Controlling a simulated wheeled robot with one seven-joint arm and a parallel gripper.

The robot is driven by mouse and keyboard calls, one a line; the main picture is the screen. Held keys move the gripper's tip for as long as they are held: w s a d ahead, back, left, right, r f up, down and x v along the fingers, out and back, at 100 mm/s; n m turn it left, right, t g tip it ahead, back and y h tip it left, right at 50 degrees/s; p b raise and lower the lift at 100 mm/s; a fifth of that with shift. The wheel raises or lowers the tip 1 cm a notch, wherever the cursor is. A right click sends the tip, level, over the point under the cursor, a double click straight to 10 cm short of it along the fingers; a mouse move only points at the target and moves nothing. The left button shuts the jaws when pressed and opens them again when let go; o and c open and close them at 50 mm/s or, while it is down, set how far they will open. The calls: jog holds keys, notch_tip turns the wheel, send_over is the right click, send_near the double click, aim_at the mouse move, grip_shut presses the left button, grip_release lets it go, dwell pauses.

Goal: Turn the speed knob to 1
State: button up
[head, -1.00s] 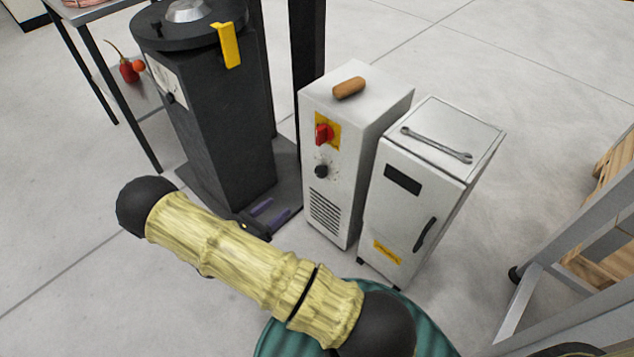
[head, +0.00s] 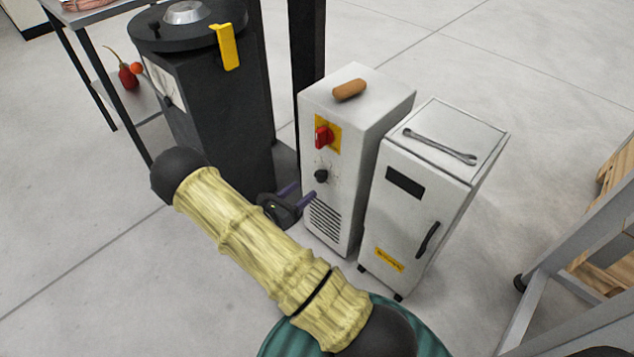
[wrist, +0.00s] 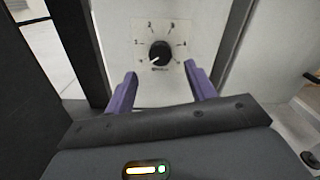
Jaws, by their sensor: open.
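The black round speed knob (head: 321,176) is on the front of the white cabinet (head: 384,112), below a red switch. In the wrist view the knob (wrist: 160,51) sits on a pale dial plate with marks around it. A pale pointer line on it points to the lower left; the marks are too small to read surely. My gripper (head: 299,195) is open, with its purple fingers close in front of the cabinet, slightly below and left of the knob. In the wrist view the fingertips (wrist: 161,70) are spread to either side below the knob, with nothing between them.
The red switch (head: 323,137) on a yellow plate is just above the knob. A dark machine (head: 218,120) stands close on the left, and a second white cabinet (head: 405,225) with a handle on the right. A brown cylinder (head: 350,89) lies on the first cabinet.

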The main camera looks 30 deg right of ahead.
aim_at(318, 178)
jog(key=b+x, duration=0.2)
jog(key=x, duration=0.5)
jog(key=shift+d, duration=0.2)
jog(key=c, duration=1)
